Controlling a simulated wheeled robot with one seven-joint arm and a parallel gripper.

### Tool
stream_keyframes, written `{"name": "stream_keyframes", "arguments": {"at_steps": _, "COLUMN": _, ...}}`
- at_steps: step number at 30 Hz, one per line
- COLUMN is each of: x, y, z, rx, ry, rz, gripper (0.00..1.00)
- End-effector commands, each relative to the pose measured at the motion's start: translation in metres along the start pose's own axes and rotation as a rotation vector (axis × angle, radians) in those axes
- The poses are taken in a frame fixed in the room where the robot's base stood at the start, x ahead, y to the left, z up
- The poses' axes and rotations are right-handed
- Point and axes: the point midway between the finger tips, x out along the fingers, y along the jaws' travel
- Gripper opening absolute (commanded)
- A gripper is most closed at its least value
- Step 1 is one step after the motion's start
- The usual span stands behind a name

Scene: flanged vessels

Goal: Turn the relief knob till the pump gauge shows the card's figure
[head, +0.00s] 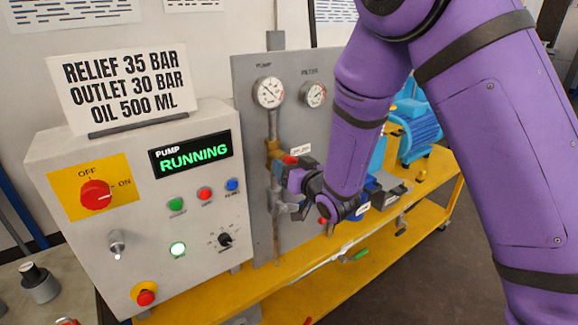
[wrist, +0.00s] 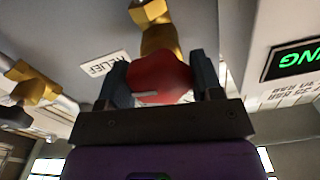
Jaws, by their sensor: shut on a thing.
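The red relief knob (wrist: 160,78) sits on a brass fitting (wrist: 158,32) in the wrist view, with a small RELIEF label (wrist: 105,64) beside it. My gripper (wrist: 162,85) is shut on the knob, one finger on each side. In the head view my gripper (head: 288,180) is at the pipework below the pump gauge (head: 269,92), with a bit of red showing. The pump gauge has a white dial; its needle is too small to read surely. The card (head: 120,85) reads RELIEF 35 BAR, OUTLET 30 BAR, OIL 500 ML.
A control box (head: 140,200) left of the gripper shows PUMP RUNNING and carries a red rotary switch (head: 96,195), buttons and a red stop button (head: 146,298). A filter gauge (head: 314,94) is right of the pump gauge. A blue motor (head: 420,130) stands on the yellow bench (head: 330,272).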

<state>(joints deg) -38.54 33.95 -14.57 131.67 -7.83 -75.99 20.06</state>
Motion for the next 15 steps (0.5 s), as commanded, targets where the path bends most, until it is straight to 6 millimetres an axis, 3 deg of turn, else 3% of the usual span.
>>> {"name": "stream_keyframes", "arguments": {"at_steps": 8, "x": -0.0001, "y": 0.001, "z": -0.0002, "rx": 0.026, "ry": 0.0, "rz": 0.002, "gripper": 0.36}}
{"name": "stream_keyframes", "arguments": {"at_steps": 15, "x": -0.0002, "y": 0.0015, "z": -0.0007, "rx": 0.147, "ry": 0.001, "rz": 0.003, "gripper": 0.36}}
